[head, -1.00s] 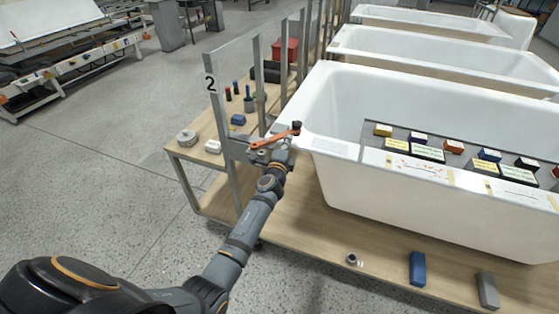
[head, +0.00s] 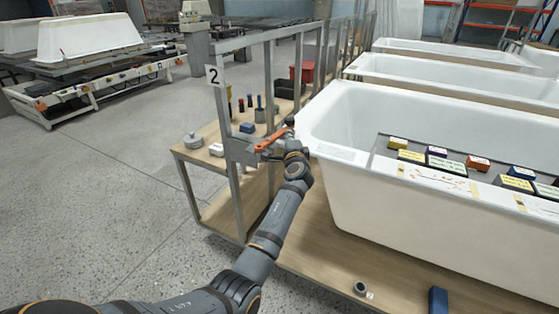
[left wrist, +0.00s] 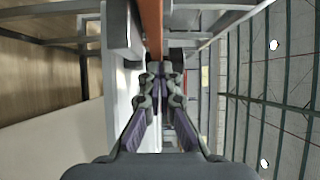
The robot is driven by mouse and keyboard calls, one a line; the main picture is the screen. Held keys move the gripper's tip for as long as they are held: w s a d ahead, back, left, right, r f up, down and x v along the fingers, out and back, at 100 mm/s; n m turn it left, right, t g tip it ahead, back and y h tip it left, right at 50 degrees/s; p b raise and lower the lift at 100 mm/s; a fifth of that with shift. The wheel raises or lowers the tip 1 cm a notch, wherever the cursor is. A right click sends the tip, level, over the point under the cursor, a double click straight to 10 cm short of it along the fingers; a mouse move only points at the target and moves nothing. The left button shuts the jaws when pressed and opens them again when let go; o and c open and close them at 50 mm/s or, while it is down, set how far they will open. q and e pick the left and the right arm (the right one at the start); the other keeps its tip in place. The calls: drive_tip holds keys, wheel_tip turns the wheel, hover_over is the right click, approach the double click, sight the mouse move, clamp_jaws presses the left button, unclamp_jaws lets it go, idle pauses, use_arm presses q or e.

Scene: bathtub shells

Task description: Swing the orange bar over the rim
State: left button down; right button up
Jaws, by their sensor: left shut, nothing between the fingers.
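The orange bar (head: 275,139) is mounted at the metal post marked 2 and points right and away, toward the near left corner of the white bathtub (head: 345,160). A dark knob (head: 290,122) shows at its far end. My left gripper (head: 291,146) is beside the bar, close to the tub's corner; its fingers are hard to make out there. In the left wrist view, my left gripper's fingers (left wrist: 160,72) are closed with nothing between them. The orange bar (left wrist: 151,25) runs just beyond the fingertips; I cannot tell whether they touch it. My right gripper is out of view.
Metal posts (head: 228,130) stand left of the tub. A wooden shelf (head: 195,150) holds a grey round item (head: 194,141), a blue block (head: 247,128) and bottles. A tray of coloured blocks (head: 385,150) lies across the tub. Open floor (head: 90,200) is at left.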

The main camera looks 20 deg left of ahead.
use_arm(q)
drive_tip(key=shift+w+a, duration=0.25)
drive_tip(key=shift+a, duration=0.15)
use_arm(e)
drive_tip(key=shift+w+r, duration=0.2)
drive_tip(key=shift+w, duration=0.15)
use_arm(q)
drive_tip(key=shift+w+a, duration=0.1)
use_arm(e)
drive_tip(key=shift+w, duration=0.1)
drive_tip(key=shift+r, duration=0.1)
